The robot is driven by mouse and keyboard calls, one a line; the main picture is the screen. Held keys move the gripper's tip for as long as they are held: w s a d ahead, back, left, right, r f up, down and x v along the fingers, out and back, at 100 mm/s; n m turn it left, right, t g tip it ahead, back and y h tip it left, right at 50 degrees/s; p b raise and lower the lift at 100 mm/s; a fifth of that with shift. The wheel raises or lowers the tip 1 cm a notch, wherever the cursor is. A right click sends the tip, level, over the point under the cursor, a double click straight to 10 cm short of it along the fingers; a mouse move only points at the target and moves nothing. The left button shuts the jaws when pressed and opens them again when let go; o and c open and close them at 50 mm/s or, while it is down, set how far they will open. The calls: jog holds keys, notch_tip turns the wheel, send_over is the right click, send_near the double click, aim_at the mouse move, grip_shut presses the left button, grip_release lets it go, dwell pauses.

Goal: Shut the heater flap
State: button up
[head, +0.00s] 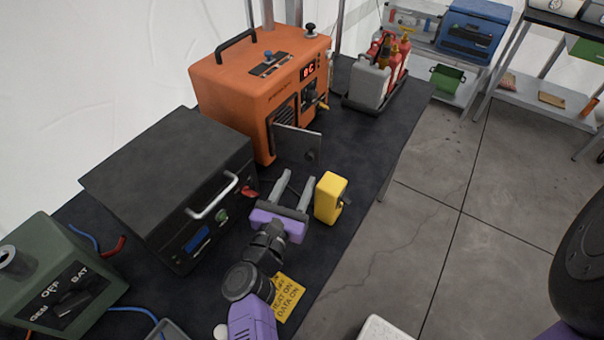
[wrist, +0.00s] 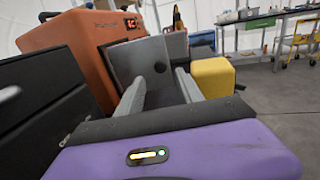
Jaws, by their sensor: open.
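The orange heater (head: 230,85) stands on the black table, with a small red display on its front. Its grey flap (head: 296,143) stands open, swung out from the heater's front, with a small dark round spot on it. In the wrist view the flap (wrist: 140,62) is straight ahead, just beyond the fingertips. My gripper (head: 295,178) is open and empty, with its two grey fingers pointing at the flap from the near side. It also shows in the wrist view (wrist: 158,75). I cannot tell whether a fingertip touches the flap.
A yellow block-shaped device (head: 330,196) stands close to the right of my gripper. A black case (head: 170,175) with a handle is on the left. Fuel bottles (head: 370,85) stand in a tray behind right. A green switch box (head: 60,275) is at near left.

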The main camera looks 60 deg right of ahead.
jog(key=shift+s+a, duration=0.2)
jog(key=shift+a, duration=0.35)
jog(key=shift+c, duration=0.2)
